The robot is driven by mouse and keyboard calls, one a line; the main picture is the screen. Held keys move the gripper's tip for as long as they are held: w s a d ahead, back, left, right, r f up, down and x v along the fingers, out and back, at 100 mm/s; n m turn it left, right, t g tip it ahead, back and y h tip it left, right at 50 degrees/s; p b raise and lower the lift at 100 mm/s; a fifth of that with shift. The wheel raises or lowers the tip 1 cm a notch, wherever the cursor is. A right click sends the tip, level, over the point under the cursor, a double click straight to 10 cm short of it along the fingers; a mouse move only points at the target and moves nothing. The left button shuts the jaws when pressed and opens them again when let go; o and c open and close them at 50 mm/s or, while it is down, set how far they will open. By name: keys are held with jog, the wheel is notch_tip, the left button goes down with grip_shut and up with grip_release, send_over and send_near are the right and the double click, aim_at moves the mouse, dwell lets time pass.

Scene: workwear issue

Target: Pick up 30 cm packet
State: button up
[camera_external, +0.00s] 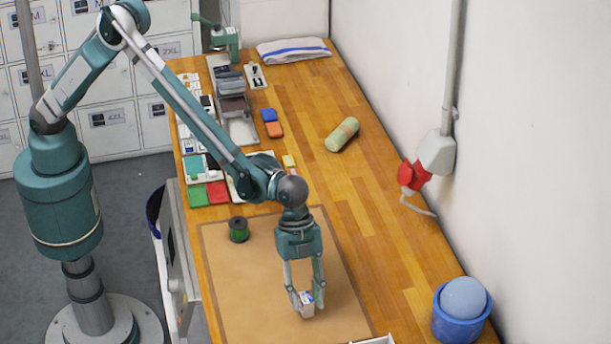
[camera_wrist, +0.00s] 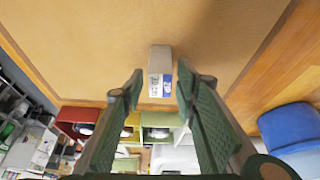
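A small white and grey packet with a blue patch and dark print sits on the tan mat (camera_external: 245,285); it is the packet (camera_external: 306,298) between my fingers in the external view. It also shows as a small box (camera_wrist: 160,70) in the wrist view. The print is too small to read, so I cannot confirm 30 cm. My gripper (camera_external: 306,303) points down over the mat, with its fingers on either side of the packet. In the wrist view my gripper (camera_wrist: 160,82) is open, with a gap visible between each fingertip and the packet.
A green spool (camera_external: 239,230) stands on the mat's far left part. A blue cup with a pale blue ball (camera_external: 464,298) is at the near right. A green roll (camera_external: 342,134) lies farther back. A white-edged tray (camera_external: 375,340) shows at the bottom edge.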

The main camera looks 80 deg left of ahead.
aim_at(306, 297)
jog(key=c, duration=0.7)
jog(key=shift+o, duration=0.2)
jog(key=shift+r, duration=0.2)
jog(key=shift+r, duration=4.85)
